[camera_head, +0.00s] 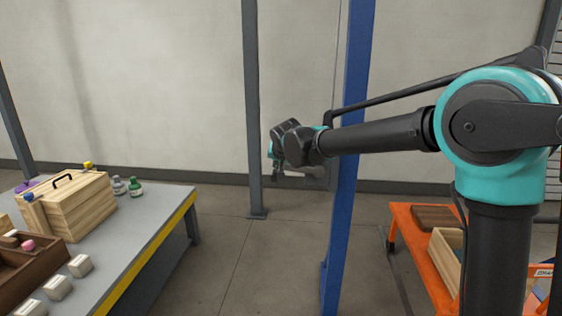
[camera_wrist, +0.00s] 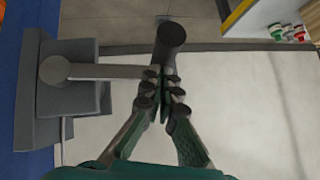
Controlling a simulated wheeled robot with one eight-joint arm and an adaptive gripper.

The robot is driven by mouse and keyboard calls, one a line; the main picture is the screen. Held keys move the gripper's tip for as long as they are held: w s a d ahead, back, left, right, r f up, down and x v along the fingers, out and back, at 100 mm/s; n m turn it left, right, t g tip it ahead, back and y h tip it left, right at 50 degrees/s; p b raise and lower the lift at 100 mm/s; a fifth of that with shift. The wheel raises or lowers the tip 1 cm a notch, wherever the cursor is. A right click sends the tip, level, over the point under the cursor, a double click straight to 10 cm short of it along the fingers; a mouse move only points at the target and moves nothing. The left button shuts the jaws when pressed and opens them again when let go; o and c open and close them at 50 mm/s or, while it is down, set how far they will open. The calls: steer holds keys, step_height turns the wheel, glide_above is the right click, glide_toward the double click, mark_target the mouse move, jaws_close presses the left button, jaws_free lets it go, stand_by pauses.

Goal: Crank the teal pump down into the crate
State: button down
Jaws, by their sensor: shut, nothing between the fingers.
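My gripper (camera_wrist: 163,80) is shut with nothing between its fingers. In the wrist view its fingertips are beside a grey crank arm (camera_wrist: 110,71) and the dark round-ended crank handle (camera_wrist: 171,38); I cannot tell whether they touch. The crank arm runs from a round hub (camera_wrist: 55,70) on a grey winch housing (camera_wrist: 80,100), against a blue post (camera_wrist: 18,110). In the head view my gripper (camera_head: 279,168) is left of the blue post (camera_head: 350,130). I cannot make out the teal pump. An open wooden crate (camera_head: 440,262) is partly visible on the orange cart, behind my arm.
The orange cart (camera_head: 420,235) stands at the right with a brown board (camera_head: 436,217) on it. At the left a yellow-edged grey table (camera_head: 150,215) carries a wooden box (camera_head: 70,210), bottles and white blocks. A grey post (camera_head: 252,110) stands between.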

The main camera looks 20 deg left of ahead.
steer(key=f, duration=0.1)
steer(key=a+f+n+h, duration=0.1)
steer(key=f, duration=0.1)
steer(key=shift+s+h, duration=0.1)
steer(key=shift+h, duration=0.2)
steer(key=shift+f+n+t+h, duration=0.4)
steer(key=shift+f+h, duration=0.5)
steer(key=shift+f, duration=0.5)
